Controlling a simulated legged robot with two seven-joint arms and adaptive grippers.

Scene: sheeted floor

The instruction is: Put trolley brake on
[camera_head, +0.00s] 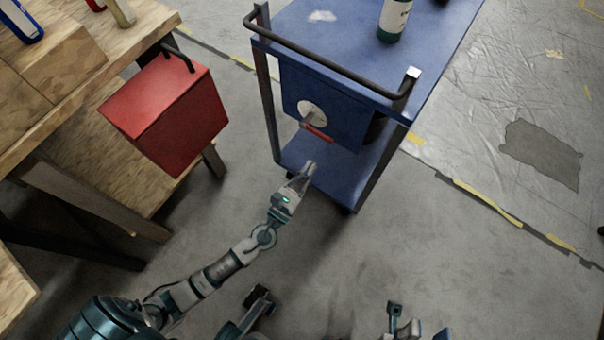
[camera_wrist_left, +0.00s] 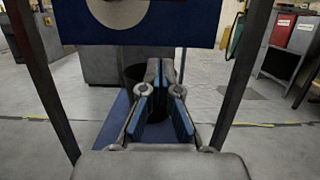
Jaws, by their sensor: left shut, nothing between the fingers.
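The blue trolley (camera_head: 440,60) stands at the upper middle with a dark push rail along its near end. On the blue box under its top is a pale round disc (camera_head: 309,108) with a lever ending in a red handle (camera_head: 318,133). My left gripper (camera_head: 304,172) is shut and empty, just below and apart from the red handle, above the trolley's lower shelf (camera_head: 345,172). In the left wrist view its fingers (camera_wrist_left: 165,72) point under the blue box, and the disc (camera_wrist_left: 118,8) is cut off at the top. The red handle does not show there.
A wooden bench (camera_head: 70,85) with a red box (camera_head: 165,115) stands left of the trolley. A green and white bottle (camera_head: 395,18) stands on the trolley top. The trolley's upright posts (camera_wrist_left: 245,75) flank my left gripper. Floor in front is clear.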

